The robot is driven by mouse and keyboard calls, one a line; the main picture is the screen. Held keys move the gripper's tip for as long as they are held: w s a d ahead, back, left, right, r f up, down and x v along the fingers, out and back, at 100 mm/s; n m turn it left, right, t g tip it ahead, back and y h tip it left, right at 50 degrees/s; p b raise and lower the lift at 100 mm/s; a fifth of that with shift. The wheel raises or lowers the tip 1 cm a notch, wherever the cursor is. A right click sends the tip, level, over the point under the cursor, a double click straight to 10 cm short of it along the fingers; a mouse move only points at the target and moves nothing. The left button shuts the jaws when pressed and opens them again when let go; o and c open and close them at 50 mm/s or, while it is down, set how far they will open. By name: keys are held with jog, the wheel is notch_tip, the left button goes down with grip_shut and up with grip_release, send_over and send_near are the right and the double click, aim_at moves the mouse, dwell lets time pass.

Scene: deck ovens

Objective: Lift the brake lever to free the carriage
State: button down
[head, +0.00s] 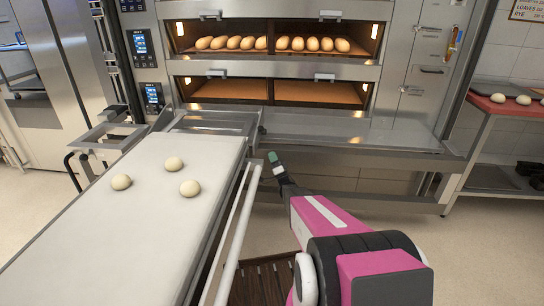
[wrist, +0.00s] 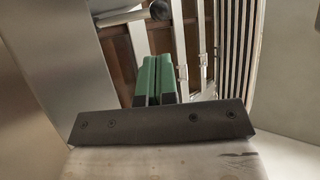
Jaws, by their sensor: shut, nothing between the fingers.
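The carriage is a long loader with a white belt (head: 130,215) and stands in front of the ovens. A dark round knob on a short pale rod, perhaps the brake lever (wrist: 160,10), shows at the top of the wrist view, beyond my fingertips. My gripper (head: 273,158) is by the carriage's right side, near its oven end. Its green fingers (wrist: 154,78) are together, with nothing between them. They look apart from the knob. The lever's lower part and pivot are not clear.
Three dough balls (head: 174,163) rest on the belt. A pale rail (head: 240,235) runs along the carriage's right side, over a slatted wooden rack (head: 264,280). The deck oven (head: 275,90) is behind, loaves in its upper deck. A red-topped table (head: 505,110) stands right.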

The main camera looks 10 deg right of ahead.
jog(key=x, duration=1.1)
jog(key=shift+r, duration=0.15)
jog(key=w+d+r+m+g+h, duration=0.2)
jog(key=w+r+m+g+h, duration=0.2)
jog(key=w+r+m+h, duration=0.2)
jog(key=shift+w+r+m+g+h, duration=0.3)
jog(key=shift+w+r+m, duration=0.25)
jog(key=shift+r+m, duration=0.4)
jog(key=shift+w+d+r, duration=0.15)
jog(key=shift+r, duration=0.05)
